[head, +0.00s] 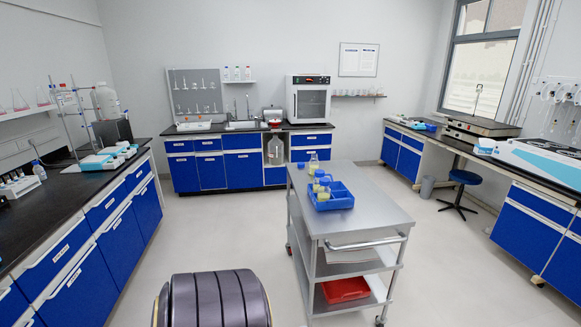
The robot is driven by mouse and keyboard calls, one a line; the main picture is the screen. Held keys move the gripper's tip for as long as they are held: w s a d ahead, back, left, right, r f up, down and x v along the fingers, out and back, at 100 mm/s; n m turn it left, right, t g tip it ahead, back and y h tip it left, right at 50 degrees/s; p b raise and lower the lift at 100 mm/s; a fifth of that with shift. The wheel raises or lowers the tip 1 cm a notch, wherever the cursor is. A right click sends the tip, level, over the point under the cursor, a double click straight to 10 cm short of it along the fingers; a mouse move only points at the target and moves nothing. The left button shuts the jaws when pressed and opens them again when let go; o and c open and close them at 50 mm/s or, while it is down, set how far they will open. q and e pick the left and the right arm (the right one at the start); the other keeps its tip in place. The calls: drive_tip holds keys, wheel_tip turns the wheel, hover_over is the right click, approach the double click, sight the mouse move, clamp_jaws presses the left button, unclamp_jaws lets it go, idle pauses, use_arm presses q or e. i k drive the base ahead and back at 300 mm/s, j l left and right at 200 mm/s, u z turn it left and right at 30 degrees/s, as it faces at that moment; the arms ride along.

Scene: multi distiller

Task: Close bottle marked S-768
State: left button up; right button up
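Several small bottles with yellow contents are on the metal cart (370,208). One bottle (313,165) stands on the cart top behind the blue tray (343,202). Others (323,194) are at the left side of the tray, close together and overlapping in the picture. Their labels are too small to read, so I cannot tell which is S-768. I cannot tell whether the bottles are open or capped, and no loose cap can be made out. Neither of my grippers is in view.
A left bench (55,220) with blue cabinets, a back bench (222,127) with an oven (308,99), and a right bench (470,150) surround the cart. A blue stool (464,177) stands by the right bench. The floor (225,235) left of the cart is clear.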

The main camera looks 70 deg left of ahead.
sight(313, 163)
drive_tip(key=u, duration=2)
